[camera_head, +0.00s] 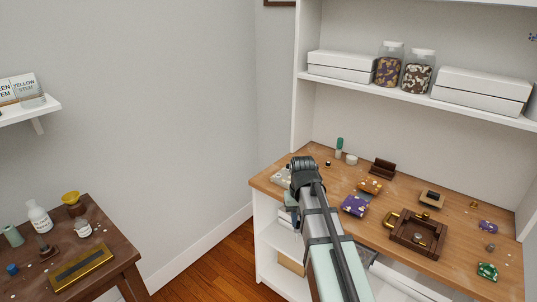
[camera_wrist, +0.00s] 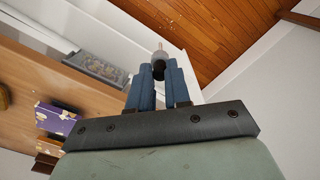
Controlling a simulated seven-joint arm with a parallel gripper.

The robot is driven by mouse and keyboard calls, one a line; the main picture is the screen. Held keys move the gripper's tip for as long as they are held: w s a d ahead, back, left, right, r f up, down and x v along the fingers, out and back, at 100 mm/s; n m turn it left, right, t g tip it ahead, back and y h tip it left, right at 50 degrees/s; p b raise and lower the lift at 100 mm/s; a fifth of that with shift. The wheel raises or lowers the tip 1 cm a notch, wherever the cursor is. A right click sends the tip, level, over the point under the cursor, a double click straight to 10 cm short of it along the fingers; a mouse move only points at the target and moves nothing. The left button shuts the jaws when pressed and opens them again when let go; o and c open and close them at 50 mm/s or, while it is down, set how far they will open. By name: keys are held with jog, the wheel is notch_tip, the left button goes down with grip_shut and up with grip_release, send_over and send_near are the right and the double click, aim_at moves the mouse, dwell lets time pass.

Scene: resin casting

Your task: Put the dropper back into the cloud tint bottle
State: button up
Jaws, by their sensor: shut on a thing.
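In the wrist view my gripper (camera_wrist: 158,82) is shut on a small dropper (camera_wrist: 160,56). The dropper has a dark part between the blue fingers and a pale grey part with a thin tip beyond them. In the head view my arm covers the gripper and dropper near the desk's left end. I cannot tell which container is the cloud tint bottle. On the brown table at lower left stand a white bottle (camera_head: 38,218), a small white labelled jar (camera_head: 83,229), a green bottle (camera_head: 13,236) and a small brown vessel (camera_head: 44,250).
A brass-edged tray (camera_head: 82,268) lies on the brown table. Open floor separates desk and table.

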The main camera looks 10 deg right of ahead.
jog(key=s+a+r+n, duration=0.1)
jog(key=a+r+n, duration=0.3)
jog(key=a, duration=1.6)
jog(key=s+a+r+n, duration=0.15)
jog(key=a+r, duration=0.35)
jog(key=a, duration=1.5)
jog(key=s+a+r+n, duration=0.1)
jog(key=a+r+n, duration=0.3)
jog(key=a, duration=1.6)
jog(key=w+a+r+m, duration=0.3)
jog(key=w+a+r, duration=0.2)
jog(key=a, duration=0.6)
notch_tip(320, 180, up, 2)
jog(key=shift+w+a+m, duration=0.2)
jog(key=shift+m, duration=0.15)
jog(key=shift+f, duration=1.9)
jog(key=shift+f, duration=0.15)
jog(key=shift+f, duration=0.75)
